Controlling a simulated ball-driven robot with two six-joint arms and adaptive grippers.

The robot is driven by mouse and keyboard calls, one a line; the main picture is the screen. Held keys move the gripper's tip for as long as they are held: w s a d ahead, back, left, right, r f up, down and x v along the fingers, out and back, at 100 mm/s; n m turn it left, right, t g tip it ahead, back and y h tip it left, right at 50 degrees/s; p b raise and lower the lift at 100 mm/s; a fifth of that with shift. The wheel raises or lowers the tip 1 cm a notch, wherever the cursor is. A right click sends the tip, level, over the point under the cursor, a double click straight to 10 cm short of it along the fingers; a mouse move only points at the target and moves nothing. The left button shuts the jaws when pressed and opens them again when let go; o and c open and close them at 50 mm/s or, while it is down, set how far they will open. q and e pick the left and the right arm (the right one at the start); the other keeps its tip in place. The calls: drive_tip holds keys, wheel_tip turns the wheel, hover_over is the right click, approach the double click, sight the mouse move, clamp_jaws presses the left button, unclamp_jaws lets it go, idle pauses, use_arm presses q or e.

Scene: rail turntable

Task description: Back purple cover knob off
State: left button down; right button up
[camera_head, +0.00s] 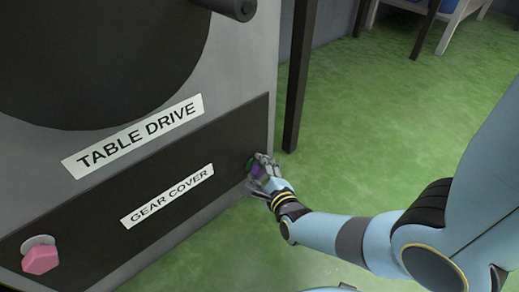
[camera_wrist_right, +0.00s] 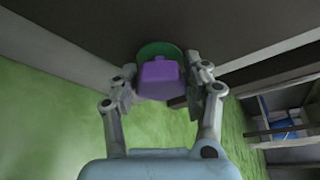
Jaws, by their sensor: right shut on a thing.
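The purple knob (camera_wrist_right: 159,80) sits at the far right end of the dark gear cover (camera_head: 90,222), in front of a green round piece (camera_wrist_right: 158,50). In the head view the purple knob (camera_head: 257,170) is mostly hidden by my right gripper (camera_head: 262,172). In the right wrist view my right gripper (camera_wrist_right: 164,92) has its two fingers on either side of the purple knob and is shut on it. The knob is at the cover's face; I cannot tell whether it is still fastened. My left gripper is not in view.
A pink knob (camera_head: 40,258) is on the cover's left end. Above are the "TABLE DRIVE" label (camera_head: 133,136), a large dark disc (camera_head: 95,55) and a handle (camera_head: 236,8). A dark post (camera_head: 298,75) stands just behind the cabinet's right edge. Green floor (camera_head: 400,130) is clear to the right.

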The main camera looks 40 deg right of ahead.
drive_tip(key=n+t+h, duration=0.1)
drive_tip(key=n, duration=0.2)
drive_tip(key=shift+f+n, duration=0.1)
drive_tip(key=shift+n, duration=0.2)
drive_tip(key=shift+n+h, duration=0.3)
drive_tip(key=shift+n, duration=0.1)
drive_tip(key=o, duration=1.1)
